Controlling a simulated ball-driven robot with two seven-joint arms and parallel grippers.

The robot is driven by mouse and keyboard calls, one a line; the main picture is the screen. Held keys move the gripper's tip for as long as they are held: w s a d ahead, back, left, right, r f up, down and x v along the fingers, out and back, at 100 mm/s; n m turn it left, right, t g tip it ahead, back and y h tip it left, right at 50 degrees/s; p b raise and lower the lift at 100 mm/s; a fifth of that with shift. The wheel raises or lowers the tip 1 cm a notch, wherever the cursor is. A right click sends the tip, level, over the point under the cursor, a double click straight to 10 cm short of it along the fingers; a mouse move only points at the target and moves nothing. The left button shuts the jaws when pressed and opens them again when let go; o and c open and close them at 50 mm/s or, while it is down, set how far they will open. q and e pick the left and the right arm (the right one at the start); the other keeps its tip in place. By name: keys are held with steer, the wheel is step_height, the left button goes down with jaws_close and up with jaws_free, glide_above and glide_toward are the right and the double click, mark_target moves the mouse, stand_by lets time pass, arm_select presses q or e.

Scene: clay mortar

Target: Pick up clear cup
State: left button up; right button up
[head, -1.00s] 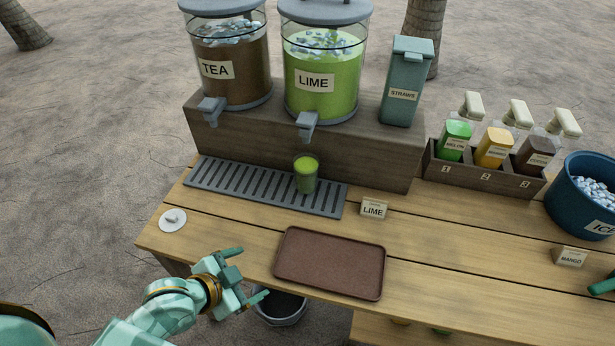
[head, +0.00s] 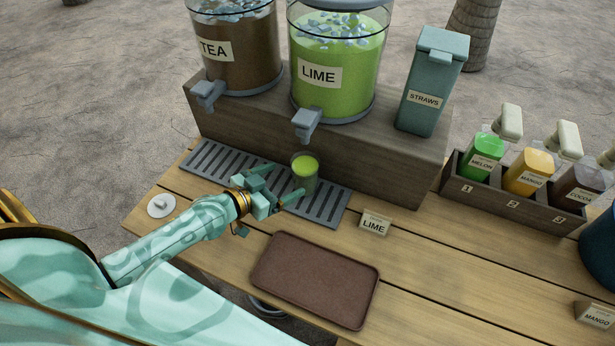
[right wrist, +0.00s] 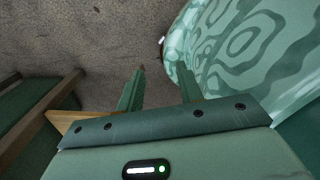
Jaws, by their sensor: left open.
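A brown serving tray (head: 315,280) lies on the table in front. A lime card (head: 374,224) stands right of the drip tray. The tea dispenser (head: 235,50), straw box (head: 430,85) and syrup bottle rack (head: 515,198) stand behind and right. A white disc (head: 161,206) lies at left.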

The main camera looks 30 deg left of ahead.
mark_target(294, 175)
arm_select(q)
steer(key=shift+x, duration=0.9)
steer(key=shift+w+d+f, duration=0.2)
steer(key=shift+w, duration=0.4)
steer(key=b+x, duration=0.1)
steer(key=x, duration=0.4)
steer(key=shift+d+r, duration=0.2)
arm_select(e)
steer(key=shift+w+d+f, duration=0.2)
steer(key=shift+w+f, duration=0.4)
steer(key=shift+f, duration=0.1)
arm_select(q)
steer(key=c, duration=0.3)
steer(key=shift+r, duration=0.1)
steer(key=c, duration=1.1)
arm_select(e)
steer(key=shift+s, duration=0.1)
